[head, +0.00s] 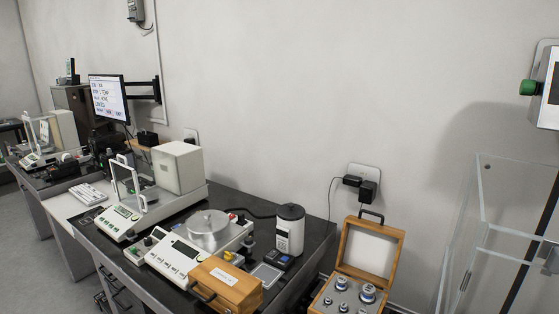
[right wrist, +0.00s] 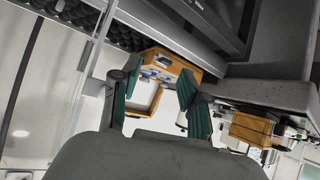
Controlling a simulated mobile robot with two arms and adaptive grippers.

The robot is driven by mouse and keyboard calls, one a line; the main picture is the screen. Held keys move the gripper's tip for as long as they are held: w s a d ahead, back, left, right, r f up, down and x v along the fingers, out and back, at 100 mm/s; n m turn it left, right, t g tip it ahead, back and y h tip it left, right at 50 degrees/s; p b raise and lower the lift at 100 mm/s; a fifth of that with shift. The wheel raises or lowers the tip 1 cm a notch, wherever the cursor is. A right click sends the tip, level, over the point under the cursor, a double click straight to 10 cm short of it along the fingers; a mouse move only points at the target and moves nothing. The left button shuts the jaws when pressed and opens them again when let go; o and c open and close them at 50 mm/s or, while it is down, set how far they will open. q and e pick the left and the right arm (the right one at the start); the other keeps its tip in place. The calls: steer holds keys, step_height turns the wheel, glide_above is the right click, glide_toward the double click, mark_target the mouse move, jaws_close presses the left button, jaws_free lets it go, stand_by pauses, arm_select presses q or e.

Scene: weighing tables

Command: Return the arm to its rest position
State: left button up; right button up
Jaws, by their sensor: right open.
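My right gripper (right wrist: 156,84) shows in the right wrist view, with its two green-padded fingers spread apart and nothing between them. Beyond the fingers is the open wooden weight box (right wrist: 187,72), which stands clear of them. In the head view the same open box (head: 397,262) is at the lower right, lid up, with several shiny weights (head: 367,293) inside. Neither gripper nor arm shows in the head view. My left gripper is in neither view.
The dark table (head: 315,236) carries a balance with a glass shield (head: 127,212), a balance with a round metal cover (head: 208,230), a closed wooden box (head: 228,286) and a grey canister (head: 290,230). A clear-walled enclosure (head: 481,195) stands at the right.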

steer(key=s+r+n+g+y, duration=0.1)
steer(key=s+n+g+y, duration=0.45)
steer(key=s, duration=1.15)
step_height(320, 180, down, 27)
steer(key=s+m+g+h, duration=0.1)
steer(key=s+g+h, duration=0.1)
steer(key=g+h, duration=0.1)
steer(key=s+d+f, duration=0.3)
steer(key=s+f, duration=1.1)
steer(key=s, duration=0.2)
steer(key=shift+s+f+g, duration=0.15)
steer(key=shift+f+g, duration=0.25)
steer(key=shift+g, duration=0.05)
steer(key=shift+d, duration=0.1)
